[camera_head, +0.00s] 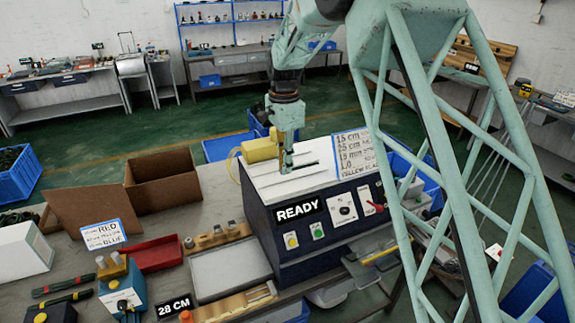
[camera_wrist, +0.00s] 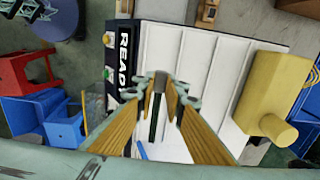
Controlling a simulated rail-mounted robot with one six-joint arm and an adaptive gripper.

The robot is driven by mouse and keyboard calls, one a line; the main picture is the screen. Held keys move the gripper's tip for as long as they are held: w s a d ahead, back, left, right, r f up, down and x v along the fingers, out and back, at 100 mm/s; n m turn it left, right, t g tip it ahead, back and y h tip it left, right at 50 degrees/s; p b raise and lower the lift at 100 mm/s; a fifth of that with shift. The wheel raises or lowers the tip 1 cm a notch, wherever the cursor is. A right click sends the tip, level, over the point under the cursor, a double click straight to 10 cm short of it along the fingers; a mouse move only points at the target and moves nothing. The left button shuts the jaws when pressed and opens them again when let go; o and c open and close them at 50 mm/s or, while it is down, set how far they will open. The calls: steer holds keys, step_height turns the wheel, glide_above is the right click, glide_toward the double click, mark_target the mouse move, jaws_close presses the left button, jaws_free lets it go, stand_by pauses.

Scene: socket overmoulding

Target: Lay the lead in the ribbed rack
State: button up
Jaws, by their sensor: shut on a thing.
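My gripper (camera_head: 286,165) is over the white top of the dark machine (camera_head: 318,265) marked READY. In the wrist view my gripper (camera_wrist: 160,88) is shut on a narrow dark piece with a grey end (camera_wrist: 159,82), seemingly part of the lead.
A yellow block (camera_head: 260,150) with a cylinder stands at the machine top's back edge, and a sign board (camera_head: 355,152) stands to its right. On the bench are a grey tray (camera_head: 229,270), a red bin (camera_head: 153,254), a cardboard box (camera_head: 163,180) and wooden holders (camera_head: 235,305).

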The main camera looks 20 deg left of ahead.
mark_target(285, 189)
stand_by(0.3)
steer(key=shift+f+b, duration=1.35)
steer(key=shift+f, duration=1.95)
steer(key=o, duration=0.9)
steer(key=shift+r, duration=0.15)
step_height(285, 189, up, 11)
steer(key=shift+r, duration=0.2)
steer(key=shift+s+r, duration=0.1)
steer(key=shift+r, duration=0.05)
